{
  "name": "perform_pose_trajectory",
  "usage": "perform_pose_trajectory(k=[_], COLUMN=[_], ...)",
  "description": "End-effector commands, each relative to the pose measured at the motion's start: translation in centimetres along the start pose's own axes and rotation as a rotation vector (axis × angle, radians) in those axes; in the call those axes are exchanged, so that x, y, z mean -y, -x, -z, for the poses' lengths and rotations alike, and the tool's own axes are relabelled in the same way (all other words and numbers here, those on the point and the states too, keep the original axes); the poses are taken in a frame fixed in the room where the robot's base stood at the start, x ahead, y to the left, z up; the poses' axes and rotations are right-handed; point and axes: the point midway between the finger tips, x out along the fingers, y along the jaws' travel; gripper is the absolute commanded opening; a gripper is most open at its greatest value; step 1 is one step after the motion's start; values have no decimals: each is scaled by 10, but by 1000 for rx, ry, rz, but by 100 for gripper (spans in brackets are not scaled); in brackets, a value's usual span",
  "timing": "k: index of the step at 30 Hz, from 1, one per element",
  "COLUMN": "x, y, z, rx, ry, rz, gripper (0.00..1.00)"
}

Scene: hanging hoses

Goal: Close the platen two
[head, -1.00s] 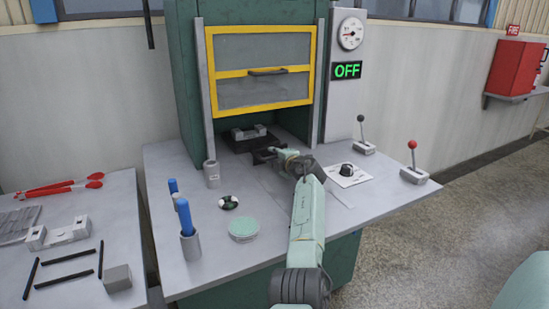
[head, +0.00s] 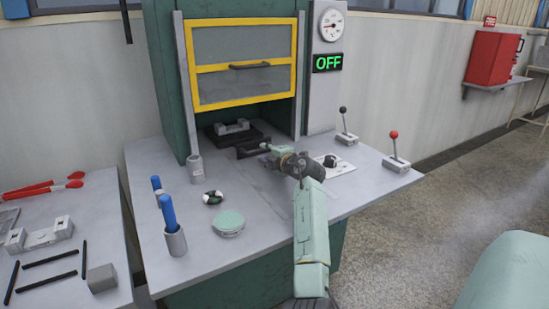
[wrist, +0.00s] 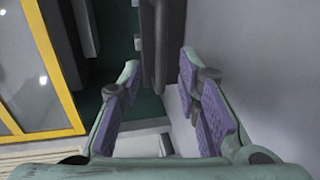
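No part is labelled platen two. Inside the press opening, a black plate with a grey block (head: 232,127) on it sits below the raised yellow-framed guard (head: 245,66). A dark handle-like bar (head: 253,148) sticks out in front of it; a dark bar (wrist: 160,45) also shows in the wrist view. My gripper (head: 270,149) is just right of the bar in the head view. In the wrist view my gripper (wrist: 158,72) is open, its purple-padded fingers apart, with the dark bar between or just beyond the tips. I cannot tell whether they touch.
A black-knobbed lever (head: 345,125) and a red-knobbed lever (head: 396,150) stand on the right of the bench, near a black dial (head: 331,161). A green OFF sign (head: 328,63) hangs below a gauge. Blue-handled tools (head: 170,215) and a green disc (head: 229,222) stand front left.

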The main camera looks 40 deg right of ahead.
Motion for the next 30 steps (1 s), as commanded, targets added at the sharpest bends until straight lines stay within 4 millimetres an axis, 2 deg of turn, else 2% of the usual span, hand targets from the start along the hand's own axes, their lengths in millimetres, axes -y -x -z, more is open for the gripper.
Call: perform_pose_trajectory(k=[1,6,12,30], x=[1,0,0,0], y=[11,37,54,56], z=[-2,-1,0,0], rx=[1,1,-1,-1], ry=[2,1,1,0], rz=[-1,-1,0,0], gripper=[31,31,31,31])
